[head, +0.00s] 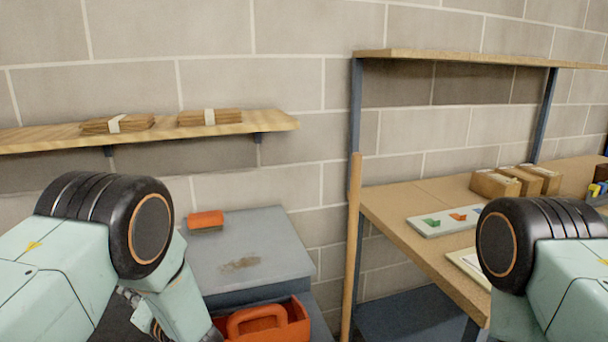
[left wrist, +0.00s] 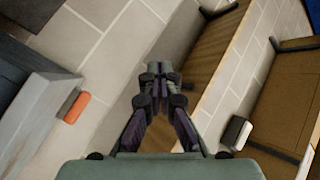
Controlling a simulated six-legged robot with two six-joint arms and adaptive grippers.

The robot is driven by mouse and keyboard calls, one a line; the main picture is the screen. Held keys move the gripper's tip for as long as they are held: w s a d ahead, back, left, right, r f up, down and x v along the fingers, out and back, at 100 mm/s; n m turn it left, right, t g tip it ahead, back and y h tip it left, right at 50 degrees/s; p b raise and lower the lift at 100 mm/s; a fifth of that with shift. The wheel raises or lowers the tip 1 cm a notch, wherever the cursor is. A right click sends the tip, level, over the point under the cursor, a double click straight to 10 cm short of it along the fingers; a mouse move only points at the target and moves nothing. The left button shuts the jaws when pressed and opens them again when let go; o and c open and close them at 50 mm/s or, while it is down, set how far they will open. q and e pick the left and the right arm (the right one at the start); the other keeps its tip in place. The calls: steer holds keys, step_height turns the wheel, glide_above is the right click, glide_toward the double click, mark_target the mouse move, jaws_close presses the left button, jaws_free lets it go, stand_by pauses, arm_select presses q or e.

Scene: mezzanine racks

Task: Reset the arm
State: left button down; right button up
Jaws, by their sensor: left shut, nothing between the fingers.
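My left gripper (left wrist: 157,75) shows in the left wrist view, its dark fingers together at the tips with nothing between them. It points toward the block wall and touches nothing that I can see. In the head view my left arm (head: 75,265) comes in at lower left and bends down, with its fingers mostly hidden. My right arm (head: 560,255) is bent at the right edge, and its gripper is out of the picture.
A grey cabinet (head: 250,245) carries an orange block (head: 206,221), above an orange handled caddy (head: 265,322). A wall shelf (head: 270,121) holds wrapped bundles. A wooden post (head: 352,245) stands beside the workbench (head: 400,215), which holds a white board (head: 447,221) and several cardboard boxes (head: 494,184).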

arm_select(q)
steer(key=s+d+f+g+h+b, duration=0.1)
steer(key=s+d+f+h, duration=0.2)
steer(key=f, duration=0.4)
steer(key=s+d+f+m+h+b, duration=0.1)
steer(key=s+d+f+h, duration=0.1)
steer(key=s+f+h, duration=0.35)
steer(key=s+d+f+g+h+b, duration=0.1)
steer(key=s+d+f+h+b, duration=0.1)
steer(key=s+f, duration=0.5)
steer(key=s+d+f+g+h+b, duration=0.1)
steer(key=s+d+f+g+b, duration=0.1)
steer(key=s, duration=0.6)
steer(key=s+d+f+g+h+b, duration=0.2)
steer(key=s+f, duration=0.3)
steer(key=s, duration=0.3)
steer(key=s+d+f+g+h+b, duration=0.1)
steer(key=s+d+f+g+b, duration=0.1)
steer(key=s, duration=0.6)
step_height(320, 180, down, 2)
steer(key=shift+s+d+f+m+g+h, duration=0.1)
steer(key=shift+s+d+m+g+h, duration=0.2)
steer(key=shift+g, duration=0.5)
